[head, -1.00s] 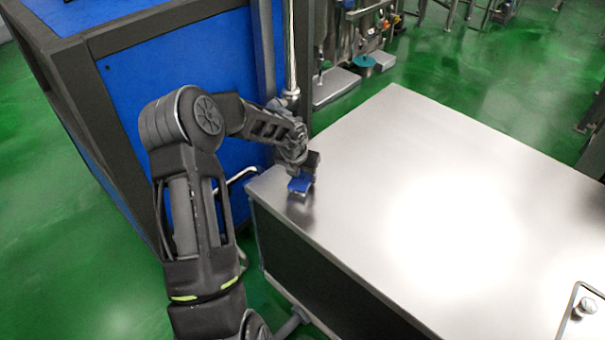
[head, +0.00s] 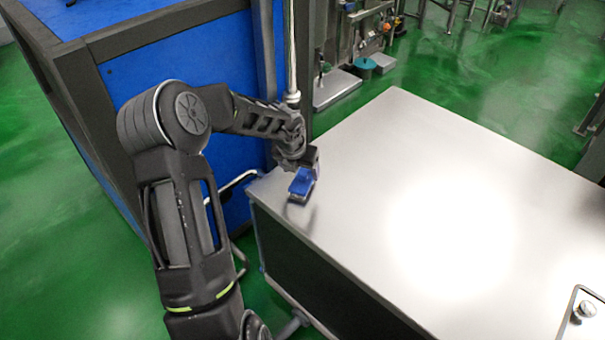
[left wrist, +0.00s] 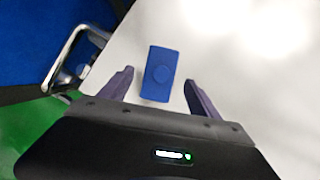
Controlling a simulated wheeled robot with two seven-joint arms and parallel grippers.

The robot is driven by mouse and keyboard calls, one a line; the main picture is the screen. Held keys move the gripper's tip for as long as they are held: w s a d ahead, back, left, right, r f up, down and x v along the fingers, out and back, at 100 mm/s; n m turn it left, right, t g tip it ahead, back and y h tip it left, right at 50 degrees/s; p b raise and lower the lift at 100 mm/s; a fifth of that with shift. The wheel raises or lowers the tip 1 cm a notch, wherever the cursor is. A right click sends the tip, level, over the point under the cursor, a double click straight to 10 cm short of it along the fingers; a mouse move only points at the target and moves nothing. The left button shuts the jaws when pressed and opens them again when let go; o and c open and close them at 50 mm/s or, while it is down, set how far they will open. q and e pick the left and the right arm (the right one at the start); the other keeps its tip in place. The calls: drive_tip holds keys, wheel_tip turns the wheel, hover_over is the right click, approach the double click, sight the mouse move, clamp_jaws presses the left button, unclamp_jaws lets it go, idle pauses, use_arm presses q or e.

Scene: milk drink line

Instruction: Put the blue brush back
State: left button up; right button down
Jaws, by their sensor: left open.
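The blue brush (head: 302,184) lies on the steel table top (head: 400,180) near its left corner. In the left wrist view the left gripper (left wrist: 160,84) is open, with one finger on either side of the brush's near end and gaps between. My right gripper is in neither view.
A blue cabinet with a dark frame (head: 180,60) stands left of the table. A bent metal handle (left wrist: 72,58) is beside the table edge. A vertical pipe (head: 291,50) rises behind the arm. Most of the table top is clear.

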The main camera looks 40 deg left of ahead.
use_arm(q)
drive_tip(key=p+v, duration=0.1)
drive_tip(key=v, duration=0.6)
idle(0.5)
